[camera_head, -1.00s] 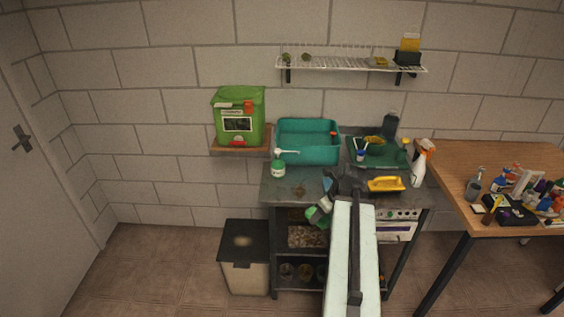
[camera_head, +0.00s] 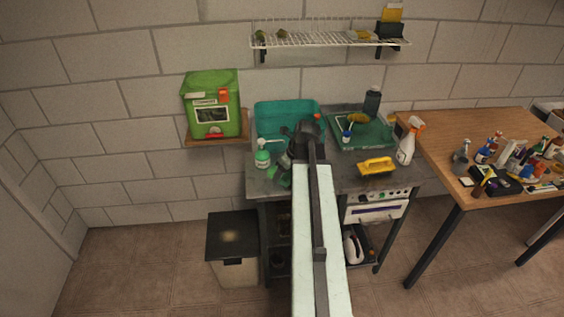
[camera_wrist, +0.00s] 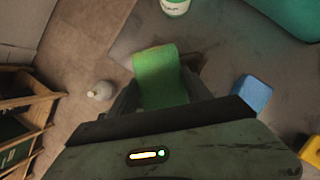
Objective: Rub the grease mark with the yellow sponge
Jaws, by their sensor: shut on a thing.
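My gripper (camera_wrist: 162,84) is shut on a green sponge-like block (camera_wrist: 158,72), held over the grey worktop (camera_wrist: 225,45). In the head view the green block (camera_head: 285,180) shows low at the left of my gripper (camera_head: 287,163), near the worktop's front left. Whether it touches the surface I cannot tell. A blue block (camera_wrist: 252,93) lies on the worktop right of my gripper in the wrist view. Faint dark smudges show on the worktop, but I cannot pick out the grease mark; my arm and gripper cover part of that area.
A green-and-white pump bottle (camera_head: 262,153) stands close left of my gripper. A teal basin (camera_head: 272,118) is behind. A wooden table (camera_head: 450,142) with several bottles is farther right.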

